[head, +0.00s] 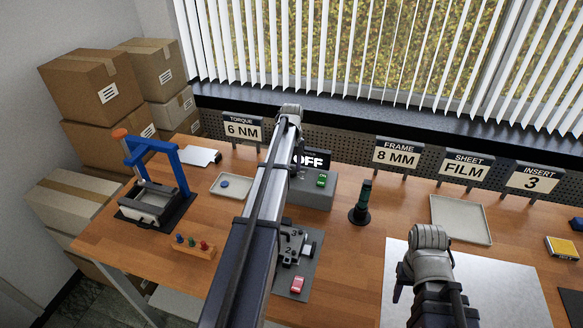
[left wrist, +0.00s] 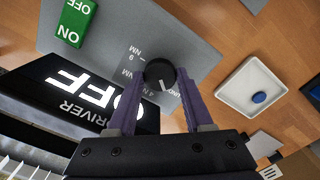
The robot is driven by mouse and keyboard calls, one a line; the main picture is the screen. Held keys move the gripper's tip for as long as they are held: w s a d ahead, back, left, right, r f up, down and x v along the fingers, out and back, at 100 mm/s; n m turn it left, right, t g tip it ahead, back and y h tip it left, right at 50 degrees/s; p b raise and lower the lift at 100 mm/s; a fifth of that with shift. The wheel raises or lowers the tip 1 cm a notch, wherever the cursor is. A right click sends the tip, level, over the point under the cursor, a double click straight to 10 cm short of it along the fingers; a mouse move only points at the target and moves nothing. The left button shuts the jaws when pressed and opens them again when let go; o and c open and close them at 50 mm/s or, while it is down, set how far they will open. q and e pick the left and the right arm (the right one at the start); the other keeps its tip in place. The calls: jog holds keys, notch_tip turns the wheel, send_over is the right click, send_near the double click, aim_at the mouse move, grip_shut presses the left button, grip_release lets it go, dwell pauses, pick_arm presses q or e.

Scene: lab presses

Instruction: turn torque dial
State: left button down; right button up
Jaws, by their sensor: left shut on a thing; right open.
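The black torque dial (left wrist: 160,73) sits on the grey driver box (left wrist: 190,40), which also shows in the head view (head: 318,197). A short white mark on the dial points toward the bottom of the left wrist view, near the 4 NM and UNDO lettering. My left gripper (left wrist: 160,80) is shut on the dial, one purple finger on each side. In the head view my left arm hides the dial and that gripper. The driver display (head: 312,160) reads OFF. The torque sign (head: 242,129) reads 6 NM. My right gripper is not in view; only its arm shows.
A blue press (head: 155,180) is at the left.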

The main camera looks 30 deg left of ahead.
aim_at(292, 170)
pick_arm(q)
jog(key=shift+n, duration=0.8)
jog(key=shift+c, duration=1.5)
grip_release()
notch_tip(292, 170, up, 8)
jog(key=p, duration=0.8)
jog(key=shift+f, duration=0.1)
